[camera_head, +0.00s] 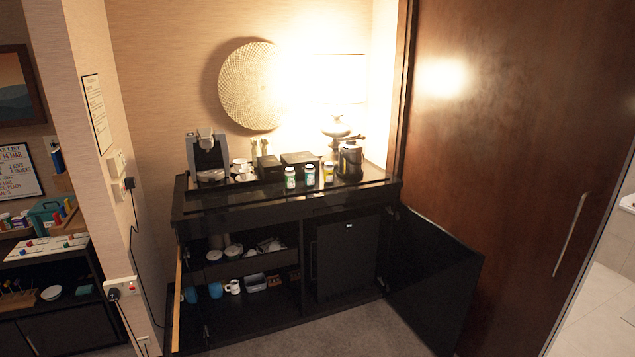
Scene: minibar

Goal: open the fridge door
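The fridge is a black box-shaped unit in the right compartment of the low dark cabinet, and its front door (347,258) looks shut. A small light mark shows near the top of the fridge door. A thin vertical line, perhaps a handle, runs along its left edge, but it is too dark to be sure. The cabinet door (430,285) in front of that compartment is swung open to the right. Neither of my grippers is in view.
The left cabinet door (178,305) is also open, beside shelves with cups (233,286). A coffee machine (208,157), bottles (290,178) and a kettle (350,160) stand on the cabinet top. A large wooden door (500,150) is at right. Carpet (330,338) in front is clear.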

